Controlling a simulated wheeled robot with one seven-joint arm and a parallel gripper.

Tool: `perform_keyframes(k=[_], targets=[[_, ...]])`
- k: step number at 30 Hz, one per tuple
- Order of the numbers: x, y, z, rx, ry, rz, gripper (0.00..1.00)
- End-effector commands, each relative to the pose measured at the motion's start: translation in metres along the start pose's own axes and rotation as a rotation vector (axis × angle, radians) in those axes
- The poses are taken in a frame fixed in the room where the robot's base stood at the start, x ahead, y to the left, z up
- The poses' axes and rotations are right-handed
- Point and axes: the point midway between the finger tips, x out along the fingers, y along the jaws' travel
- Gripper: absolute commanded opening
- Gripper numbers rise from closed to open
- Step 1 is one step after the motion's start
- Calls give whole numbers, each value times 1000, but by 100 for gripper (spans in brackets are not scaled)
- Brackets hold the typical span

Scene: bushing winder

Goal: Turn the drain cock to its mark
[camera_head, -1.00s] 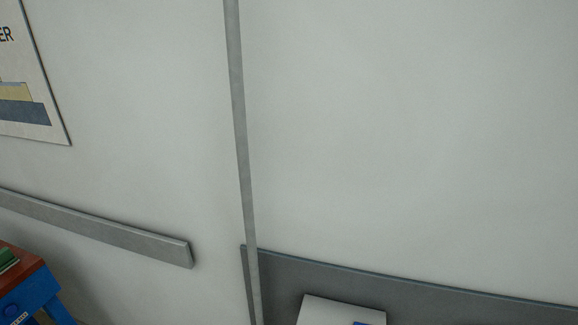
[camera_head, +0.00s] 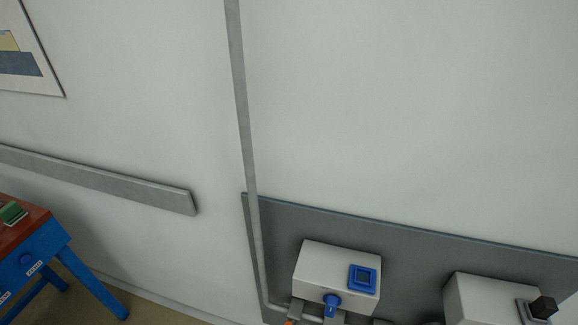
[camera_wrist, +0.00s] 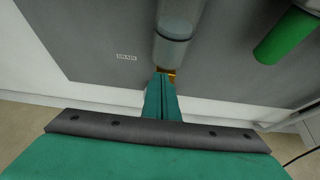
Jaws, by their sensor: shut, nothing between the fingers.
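In the wrist view, my gripper (camera_wrist: 162,82) has its teal fingers together, with nothing between them. A small brass-orange part (camera_wrist: 171,73), possibly the drain cock, shows at the fingertips, below the end of a grey cylinder (camera_wrist: 171,48). The fingers partly hide it, and I cannot tell whether they touch it. A small label (camera_wrist: 126,57), apparently reading DRAIN, is on the grey panel to the left. No mark for the cock can be made out. My gripper is not in the head view.
A green cylinder (camera_wrist: 286,36) stands to the right in the wrist view. A blue table (camera_head: 45,250) stands left.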

Motion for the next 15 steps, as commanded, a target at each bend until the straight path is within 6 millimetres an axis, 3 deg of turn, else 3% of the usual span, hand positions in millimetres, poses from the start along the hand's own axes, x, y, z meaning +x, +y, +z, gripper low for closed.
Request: perform_keyframes(k=[15], targets=[[-1, -14, 1, -1, 1, 0, 0]])
